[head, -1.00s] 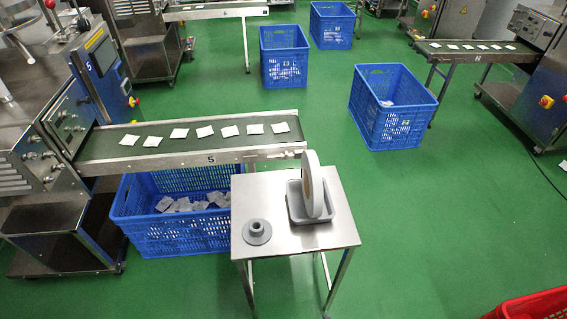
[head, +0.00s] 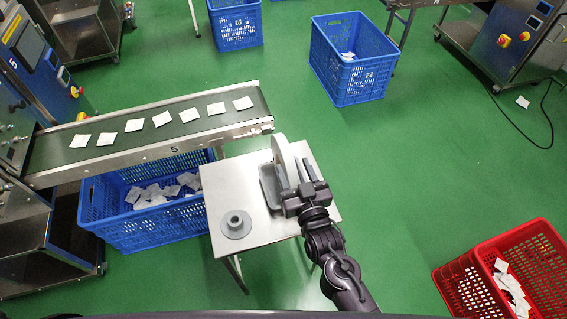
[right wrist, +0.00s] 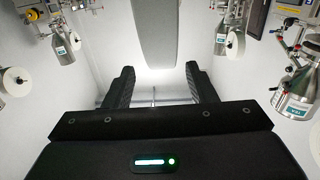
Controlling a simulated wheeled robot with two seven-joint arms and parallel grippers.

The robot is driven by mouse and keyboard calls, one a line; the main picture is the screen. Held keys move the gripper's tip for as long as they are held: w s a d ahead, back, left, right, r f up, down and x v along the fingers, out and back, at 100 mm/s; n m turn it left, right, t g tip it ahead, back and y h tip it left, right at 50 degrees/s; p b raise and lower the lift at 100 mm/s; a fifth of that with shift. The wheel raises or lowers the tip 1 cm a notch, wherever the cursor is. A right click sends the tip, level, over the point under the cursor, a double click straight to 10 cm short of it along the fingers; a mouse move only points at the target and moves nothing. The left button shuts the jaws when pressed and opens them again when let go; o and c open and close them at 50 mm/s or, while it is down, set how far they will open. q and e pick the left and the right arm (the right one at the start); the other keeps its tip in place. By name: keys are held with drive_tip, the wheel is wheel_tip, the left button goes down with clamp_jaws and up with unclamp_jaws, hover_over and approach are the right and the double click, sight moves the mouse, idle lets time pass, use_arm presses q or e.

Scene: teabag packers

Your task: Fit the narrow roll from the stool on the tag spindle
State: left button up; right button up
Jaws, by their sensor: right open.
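The narrow roll (head: 283,160) is a thin, pale disc standing on edge in a grey holder (head: 268,187) on the metal stool (head: 217,183). My right gripper (head: 303,168) is at the roll's right in the head view and partly covers the holder. Its jaws are open, with nothing between the fingers. I cannot make out which part is the tag spindle. My left gripper is out of view.
A grey flanged piece (head: 236,224) sits on the stool's near left. A conveyor (head: 60,172) with several teabags ends close behind the stool, above a blue crate (head: 120,232). A red crate (head: 470,287) stands front right. Green floor between is clear.

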sight(290, 164)
drive_tip(key=p+x, duration=0.1)
drive_tip(key=x, duration=0.4)
drive_tip(key=shift+a+f, duration=0.15)
drive_tip(key=shift+s, duration=0.1)
clamp_jaws()
